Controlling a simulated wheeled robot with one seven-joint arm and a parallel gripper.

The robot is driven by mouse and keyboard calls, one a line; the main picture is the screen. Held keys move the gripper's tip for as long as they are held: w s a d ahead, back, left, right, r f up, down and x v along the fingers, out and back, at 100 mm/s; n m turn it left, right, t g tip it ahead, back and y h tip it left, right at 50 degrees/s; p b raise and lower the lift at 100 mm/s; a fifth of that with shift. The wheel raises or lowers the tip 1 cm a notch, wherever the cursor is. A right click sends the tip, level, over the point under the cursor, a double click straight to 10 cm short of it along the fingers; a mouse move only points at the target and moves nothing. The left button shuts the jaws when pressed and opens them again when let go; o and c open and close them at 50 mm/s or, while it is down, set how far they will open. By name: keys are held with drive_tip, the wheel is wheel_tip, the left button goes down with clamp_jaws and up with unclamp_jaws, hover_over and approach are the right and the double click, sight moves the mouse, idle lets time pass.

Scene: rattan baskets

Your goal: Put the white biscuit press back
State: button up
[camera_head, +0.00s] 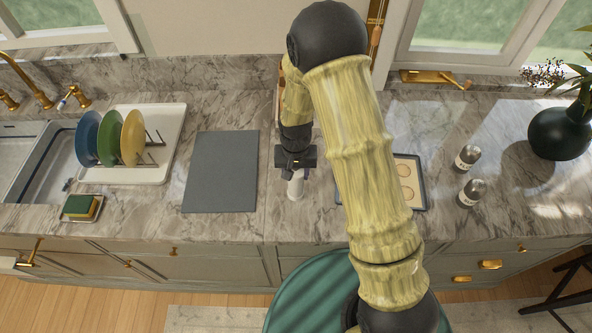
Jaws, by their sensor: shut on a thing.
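The white biscuit press (296,187) is below my gripper (295,172), in the middle of the marble counter. It looks upright, and my gripper is shut on its upper part. The dark gripper body hides the top of the press. I cannot tell whether its base touches the counter or hangs just above it.
A grey mat (221,171) lies left of the press. A baking tray (418,199) with round biscuits is to the right, partly hidden by my arm. Two shakers (467,158) and a dark vase (560,133) stand further right. A dish rack (160,170) with plates is left.

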drive_tip(key=shift+f, duration=0.2)
drive_tip(key=o, duration=1)
drive_tip(key=shift+r, duration=0.1)
wheel_tip(320, 180, up, 12)
drive_tip(key=b, duration=0.4)
drive_tip(key=shift+r, duration=0.15)
